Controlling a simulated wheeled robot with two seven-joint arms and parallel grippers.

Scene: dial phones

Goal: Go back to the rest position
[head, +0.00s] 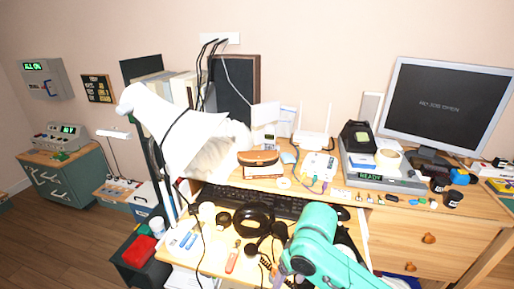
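A teal arm link (318,240), mine and on the right side, rises from the bottom edge over the desk's front. It bends down to a greyish-purple part (284,268) near the bottom edge. No gripper fingers show there; the fingertips are hidden or below the frame. My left arm and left gripper are not in view. A small handheld phone (270,142) stands at the back of the desk, beside a brown case (259,157).
A pulled-out tray (215,262) holds black headphones (253,219) and small tools under my arm. A black keyboard (290,206) lies behind it. A large white shape (180,135) stands at the left. A monitor (446,105) stands at the right. Wooden floor (70,235) is open at left.

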